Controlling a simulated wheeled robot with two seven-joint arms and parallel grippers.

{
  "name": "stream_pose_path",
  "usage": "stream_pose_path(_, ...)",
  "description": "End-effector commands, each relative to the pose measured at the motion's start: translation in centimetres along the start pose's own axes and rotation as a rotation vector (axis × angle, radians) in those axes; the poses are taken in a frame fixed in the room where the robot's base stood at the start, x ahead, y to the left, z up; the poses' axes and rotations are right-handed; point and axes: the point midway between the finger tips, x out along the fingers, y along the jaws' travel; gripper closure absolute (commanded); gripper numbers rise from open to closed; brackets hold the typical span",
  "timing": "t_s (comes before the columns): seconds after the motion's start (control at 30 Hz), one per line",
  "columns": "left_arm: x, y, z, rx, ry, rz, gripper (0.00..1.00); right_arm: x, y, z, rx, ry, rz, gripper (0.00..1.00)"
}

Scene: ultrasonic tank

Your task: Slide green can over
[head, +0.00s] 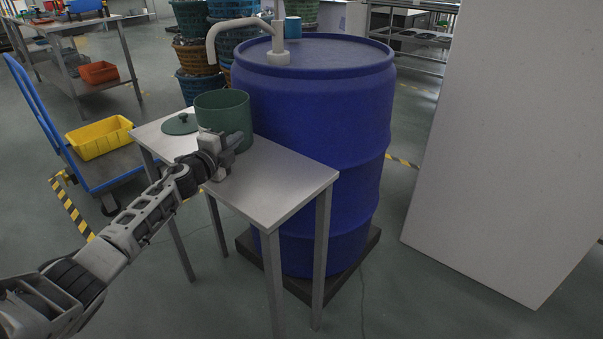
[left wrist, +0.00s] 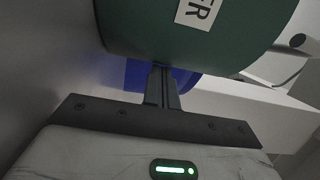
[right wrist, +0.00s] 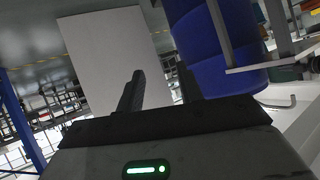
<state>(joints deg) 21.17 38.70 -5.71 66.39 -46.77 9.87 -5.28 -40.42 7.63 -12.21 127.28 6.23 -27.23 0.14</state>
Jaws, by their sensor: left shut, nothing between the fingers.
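The green can (head: 222,113) stands upright and open-topped on a small grey metal table (head: 290,178), in front of the blue drum. In the left wrist view the can (left wrist: 140,30) fills the top, with part of a white label with letters showing. My left gripper (head: 238,140) is at the near side of the can, low by the tabletop. Its fingers (left wrist: 162,72) are together and empty, with their tips at the can's lower edge; I cannot tell whether they touch it. My right gripper (right wrist: 160,82) shows only in its own wrist view, fingers apart and empty.
A green lid (head: 181,124) with a knob lies on the table left of the can. The tall blue drum (head: 318,120) with a pump stands close behind the table. A white panel (head: 510,150) stands at right. Bare tabletop lies right of the can.

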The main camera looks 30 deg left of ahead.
Motion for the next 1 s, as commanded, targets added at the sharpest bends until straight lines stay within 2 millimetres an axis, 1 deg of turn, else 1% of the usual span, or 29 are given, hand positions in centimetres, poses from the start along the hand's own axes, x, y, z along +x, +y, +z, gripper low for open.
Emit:
stream_pose_path(0.13,0.0,0.0,-0.2,0.000,0.002,0.000,1.00,-0.1,0.0,-0.1,0.000,0.000,0.000,0.64)
stream_pose_path(0.23,0.0,-0.2,-1.1,-0.001,0.005,0.001,1.00,-0.3,-0.1,-0.3,0.000,-0.004,0.000,0.64)
stream_pose_path(0.37,-0.1,-0.4,-3.7,-0.004,0.013,0.001,1.00,-0.7,-0.2,-0.6,0.004,-0.018,0.001,0.64)
stream_pose_path(0.4,-0.2,-0.4,-4.8,-0.005,0.016,0.001,1.00,-0.8,-0.2,-0.8,0.001,-0.024,0.003,0.64)
stream_pose_path(0.43,-0.7,-0.2,-5.0,-0.001,0.014,0.002,1.00,-0.7,-0.1,-0.5,-0.001,-0.027,0.005,0.64)
stream_pose_path(0.47,-1.5,0.1,-4.6,0.002,0.011,0.004,1.00,-0.6,-0.1,-0.4,-0.002,-0.027,0.006,0.64)
stream_pose_path(0.6,-4.7,0.2,-4.6,0.002,0.013,0.004,1.00,-0.3,0.1,-0.4,-0.009,-0.027,0.009,0.64)
stream_pose_path(0.7,-6.6,0.2,-4.6,0.001,0.013,0.004,1.00,-0.2,0.1,-0.5,-0.011,-0.024,0.010,0.64)
stream_pose_path(0.83,-8.6,0.1,-4.5,0.000,0.013,0.002,1.00,-0.2,0.2,-0.6,-0.012,-0.021,0.010,0.64)
stream_pose_path(1.0,-9.9,0.0,-4.5,-0.001,0.012,0.001,1.00,-0.2,0.1,-0.6,-0.011,-0.022,0.010,0.64)
